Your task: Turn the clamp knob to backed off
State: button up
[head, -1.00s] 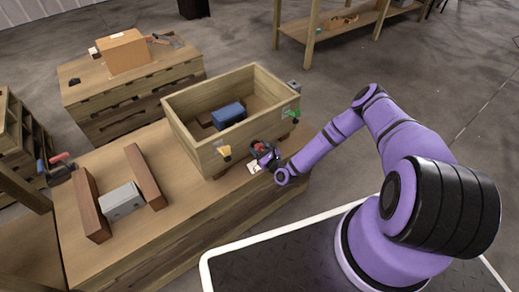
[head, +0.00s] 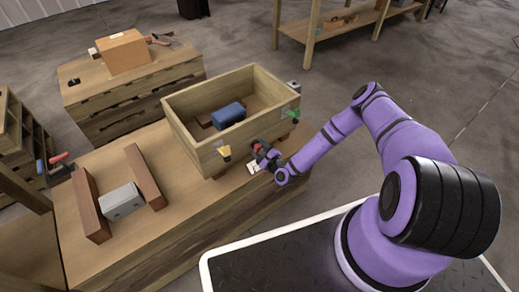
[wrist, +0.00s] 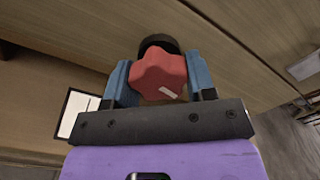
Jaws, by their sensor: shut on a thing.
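The clamp knob (wrist: 160,74) is a red lobed knob with a pale mark on its lower right, in front of a dark round base. It sits at the front wall of the wooden box (head: 190,149). My gripper (wrist: 160,82) has one blue finger on each side of the knob and is shut on it. In the head view my gripper (head: 268,160) is at the box front, where only a little red of the knob shows. A white card with dark marks (wrist: 75,113) lies to the left of the knob in the wrist view.
The box holds a blue block (head: 229,113). A yellow part (head: 225,153) and a green part (head: 291,115) are on its front, either side of my gripper. A grey block (head: 121,201) stands between two brown bars on the bench.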

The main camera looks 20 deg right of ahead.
jog(key=n, duration=0.4)
jog(key=shift+n, duration=0.3)
jog(key=n, duration=0.4)
jog(key=shift+n, duration=0.3)
jog(key=n, duration=0.4)
jog(key=shift+r+n, duration=0.1)
jog(key=shift+n, duration=0.2)
jog(key=n, duration=0.9)
jog(key=shift+s+a, duration=0.1)
jog(key=n, duration=0.4)
jog(key=shift+n, duration=0.3)
jog(key=n, duration=0.4)
jog(key=shift+a, duration=0.1)
jog(key=n, duration=0.9)
jog(key=shift+s+n, duration=0.1)
jog(key=shift+n, duration=0.2)
jog(key=n, duration=0.9)
jog(key=shift+n, duration=0.4)
jog(key=n, duration=0.4)
jog(key=shift+n, duration=0.3)
jog(key=n, duration=0.4)
jog(key=shift+f+n, duration=0.2)
jog(key=shift+n, duration=0.1)
jog(key=n, duration=0.9)
jog(key=shift+d, duration=0.2)
jog(key=shift+n, duration=1.9)
